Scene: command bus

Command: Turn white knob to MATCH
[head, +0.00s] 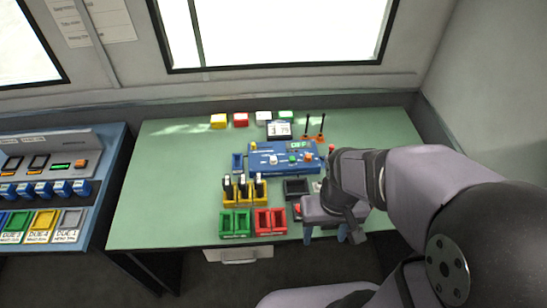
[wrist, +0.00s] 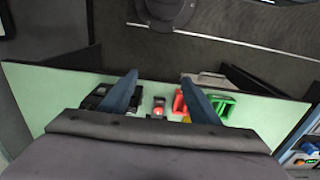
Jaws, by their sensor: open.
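A blue panel (head: 257,168) stands at the middle of the green table. A small white knob (head: 273,160) sits on its left part; its pointer and any MATCH mark are too small to read. A green knob (head: 292,159) and an orange-red one (head: 308,159) are to its right. A small display (head: 298,145) with green lettering is above them. My gripper (head: 325,235) is open and empty over the table's front right, apart from the panel. In the wrist view my gripper (wrist: 160,80) has its blue fingers spread wide; the white knob does not show there.
Yellow holders (head: 243,194) with black items, green bins (head: 235,223) and red bins (head: 270,221) stand in front of the panel. A dark tray (head: 296,188) is nearby. Colored blocks (head: 241,119) and a counter display (head: 279,130) are behind. The table's left side (head: 160,190) is clear.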

